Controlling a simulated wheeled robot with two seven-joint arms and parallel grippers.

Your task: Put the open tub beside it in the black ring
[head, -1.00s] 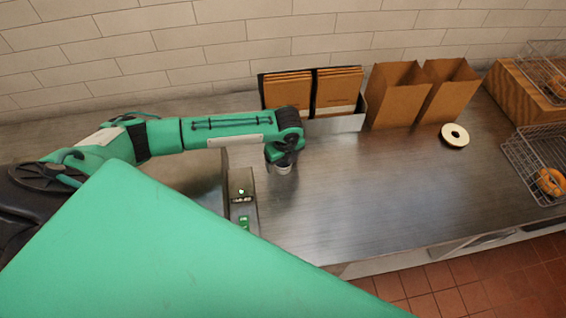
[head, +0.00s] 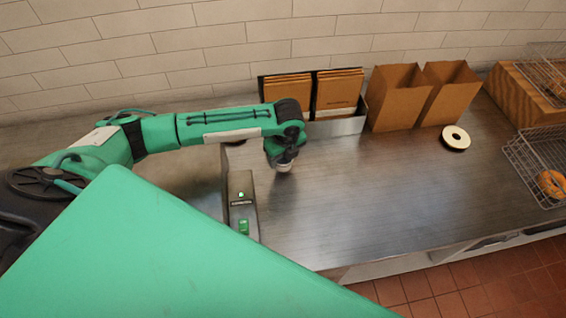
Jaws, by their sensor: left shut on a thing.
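My left gripper (head: 284,160) points down over the steel counter, right of the control box. It is shut on a small pale tub (head: 285,168), which shows only as a light rim below the fingers. I cannot tell whether the tub touches the counter. No black ring can be made out clearly. A small dark shape (head: 236,143) shows just below my left forearm, partly hidden by it. My right gripper is not in view.
The control box (head: 241,205) has a green light and green switch. Behind the gripper stands a metal holder (head: 340,126) with folded brown bags. Two open paper bags (head: 397,98), a tape roll (head: 455,138) and a wire basket with bagels (head: 522,160) are right. The middle counter is clear.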

